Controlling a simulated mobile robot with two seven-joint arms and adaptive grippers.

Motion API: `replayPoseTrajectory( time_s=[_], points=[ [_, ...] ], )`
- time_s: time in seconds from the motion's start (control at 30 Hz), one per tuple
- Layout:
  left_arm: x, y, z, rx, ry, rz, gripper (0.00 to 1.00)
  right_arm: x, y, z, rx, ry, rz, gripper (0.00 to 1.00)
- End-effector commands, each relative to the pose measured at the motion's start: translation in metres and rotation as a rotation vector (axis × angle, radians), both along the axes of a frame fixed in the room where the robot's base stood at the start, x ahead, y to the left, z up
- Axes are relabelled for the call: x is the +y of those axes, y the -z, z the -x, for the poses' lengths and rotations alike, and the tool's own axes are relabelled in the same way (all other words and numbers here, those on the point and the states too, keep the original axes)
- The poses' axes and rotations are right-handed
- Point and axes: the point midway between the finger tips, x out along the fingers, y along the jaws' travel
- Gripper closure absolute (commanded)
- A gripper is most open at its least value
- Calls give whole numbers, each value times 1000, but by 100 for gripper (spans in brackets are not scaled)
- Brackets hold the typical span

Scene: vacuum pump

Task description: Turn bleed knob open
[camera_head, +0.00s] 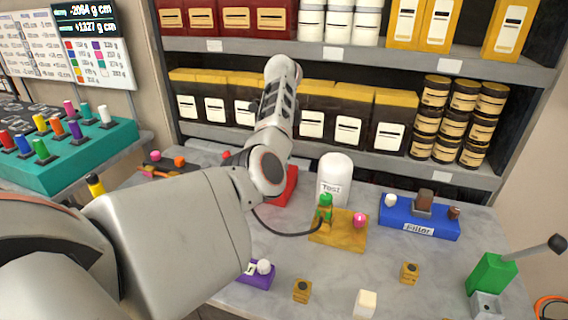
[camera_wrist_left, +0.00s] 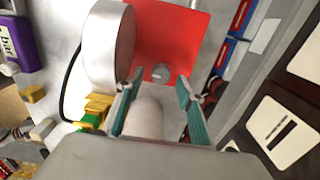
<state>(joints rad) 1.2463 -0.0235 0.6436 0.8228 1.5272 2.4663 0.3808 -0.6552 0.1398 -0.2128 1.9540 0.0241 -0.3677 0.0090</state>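My left gripper (camera_wrist_left: 160,78) is open, its two teal-padded fingers apart in the left wrist view. Its fingertips appear on either side of a small grey knob (camera_wrist_left: 160,72) on a red block (camera_wrist_left: 172,32); I cannot tell whether they touch it. A big silver cylinder (camera_wrist_left: 110,45) stands beside the knob. A white domed vessel (camera_wrist_left: 147,115) shows between the fingers lower down. In the head view the red block (camera_head: 288,186) is mostly behind my left arm, which also hides the left gripper. No label marks the bleed knob. My right gripper is not in view.
The white Test vessel (camera_head: 335,178) stands close right of the red block. A yellow block (camera_head: 345,238) with a green valve and pink knob, and a blue Filter block (camera_head: 418,222), lie nearby. A black hose (camera_head: 285,232) curves at the front. Shelves (camera_head: 370,148) rise behind.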

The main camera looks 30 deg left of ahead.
Motion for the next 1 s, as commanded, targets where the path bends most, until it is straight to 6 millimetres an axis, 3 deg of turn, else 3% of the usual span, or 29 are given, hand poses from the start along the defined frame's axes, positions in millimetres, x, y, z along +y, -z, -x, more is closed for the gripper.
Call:
replayPoseTrajectory(
  time_s=[0.2, 0.53, 0.67, 0.7, 1.0],
  points=[
    [0, 21, 0, 0, -1, -1, 62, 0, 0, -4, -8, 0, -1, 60],
    [0, 24, 0, -1, 0, 0, 62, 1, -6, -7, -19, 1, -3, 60],
    [0, 24, 0, -1, -1, 0, 96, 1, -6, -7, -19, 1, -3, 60],
    [0, 24, 0, -1, -1, 0, 100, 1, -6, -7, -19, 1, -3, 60],
    [0, 24, 0, -1, -20, 0, 100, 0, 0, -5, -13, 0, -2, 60]
  ],
)
